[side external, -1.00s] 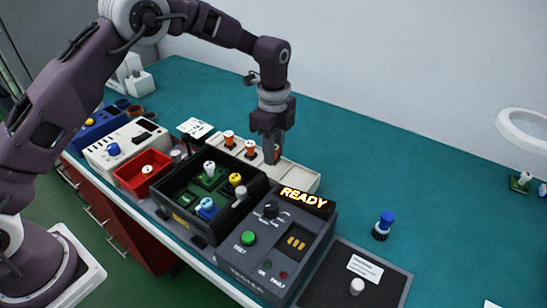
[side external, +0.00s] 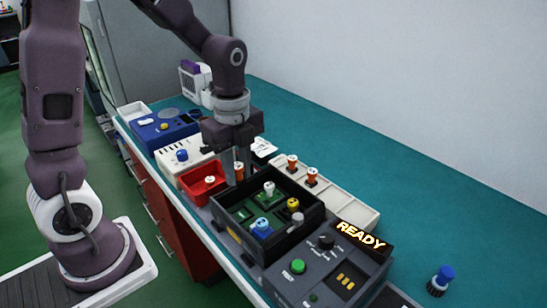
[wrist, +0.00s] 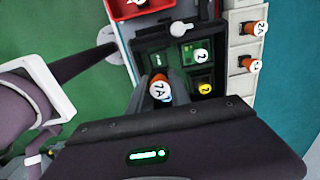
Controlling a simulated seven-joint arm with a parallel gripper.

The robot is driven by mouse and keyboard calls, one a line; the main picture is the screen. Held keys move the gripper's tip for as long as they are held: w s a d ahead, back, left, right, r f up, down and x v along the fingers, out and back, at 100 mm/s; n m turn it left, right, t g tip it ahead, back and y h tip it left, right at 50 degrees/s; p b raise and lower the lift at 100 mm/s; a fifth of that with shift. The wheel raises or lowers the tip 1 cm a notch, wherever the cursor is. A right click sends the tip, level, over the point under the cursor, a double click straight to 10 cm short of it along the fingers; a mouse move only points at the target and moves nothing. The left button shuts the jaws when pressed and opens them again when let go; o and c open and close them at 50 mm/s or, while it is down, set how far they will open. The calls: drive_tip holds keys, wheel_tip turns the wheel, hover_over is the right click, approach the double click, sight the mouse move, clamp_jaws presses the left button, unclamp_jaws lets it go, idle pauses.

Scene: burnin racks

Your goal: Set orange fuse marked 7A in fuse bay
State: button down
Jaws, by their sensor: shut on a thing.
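My gripper (side external: 236,180) is shut on an orange fuse (side external: 239,168). In the wrist view the fuse (wrist: 159,87) sits between my fingertips, its white top marked 7A. It is held near the left end of the black open box (side external: 297,232), beside the red bin; I cannot tell its exact height. The box holds green boards with white-, yellow- and blue-topped parts. Two other orange fuses (side external: 292,161) (side external: 311,174) stand in the pale tray (side external: 350,205). I cannot tell which socket is the fuse bay; my gripper hides part of the box in the wrist view.
The red bin (side external: 196,188) with a white-topped part is close to my gripper. A dark tester (side external: 285,282) with a lit READY display (side external: 361,235) adjoins the box. A blue-topped part (side external: 443,275) stands on the teal bench, which is clear at the right rear.

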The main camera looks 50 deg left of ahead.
sight(241, 215)
drive_tip(key=shift+s+f, duration=0.15)
drive_tip(key=shift+f, duration=4.4)
drive_tip(key=shift+f, duration=0.45)
drive_tip(key=c, duration=1.1)
unclamp_jaws()
drive_tip(key=shift+r, duration=2.5)
